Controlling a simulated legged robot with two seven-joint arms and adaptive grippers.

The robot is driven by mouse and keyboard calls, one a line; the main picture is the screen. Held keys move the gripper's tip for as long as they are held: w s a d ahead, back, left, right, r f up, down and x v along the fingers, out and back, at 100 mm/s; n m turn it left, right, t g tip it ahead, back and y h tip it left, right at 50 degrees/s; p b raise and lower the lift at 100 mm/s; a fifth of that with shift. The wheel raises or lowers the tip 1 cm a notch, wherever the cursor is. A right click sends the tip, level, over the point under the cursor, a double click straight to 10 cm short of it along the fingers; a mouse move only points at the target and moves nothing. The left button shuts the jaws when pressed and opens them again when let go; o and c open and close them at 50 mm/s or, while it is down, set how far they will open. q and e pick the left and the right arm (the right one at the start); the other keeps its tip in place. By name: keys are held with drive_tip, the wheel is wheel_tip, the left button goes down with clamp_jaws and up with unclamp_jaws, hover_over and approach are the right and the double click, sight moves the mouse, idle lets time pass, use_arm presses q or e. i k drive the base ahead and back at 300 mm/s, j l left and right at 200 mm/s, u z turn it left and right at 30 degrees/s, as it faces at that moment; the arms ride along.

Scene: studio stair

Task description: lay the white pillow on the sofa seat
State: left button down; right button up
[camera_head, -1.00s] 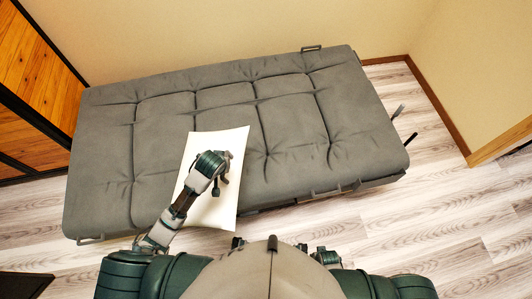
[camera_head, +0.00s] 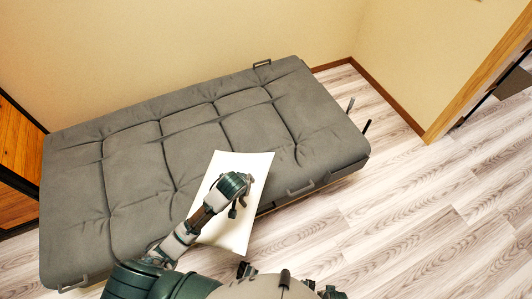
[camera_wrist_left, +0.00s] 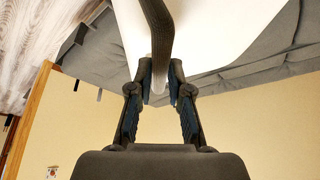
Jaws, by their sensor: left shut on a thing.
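The white pillow (camera_head: 253,178) is in front of my chest in the head view, over the near edge of the grey sofa (camera_head: 110,215). My left gripper (camera_head: 240,208) is over the pillow in that view. I cannot tell whether the pillow touches the sofa seat. My right gripper is not in view.
The sofa's top is otherwise bare. Metal handles (camera_head: 301,189) stick out along its near side. Clear wooden floor (camera_head: 420,210) lies to the right. A wall (camera_head: 200,40) stands behind the sofa, and a wooden door frame (camera_head: 480,85) is at the right.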

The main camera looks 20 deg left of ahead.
sight(167, 181)
drive_tip(key=j+z, duration=0.2)
drive_tip(key=z, duration=0.2)
drive_tip(key=k+j+z, duration=0.15)
drive_tip(key=z, duration=0.2)
drive_tip(key=k+j+z, duration=0.1)
drive_tip(key=z, duration=0.3)
drive_tip(key=k+j, duration=1.3)
drive_tip(key=j, duration=0.15)
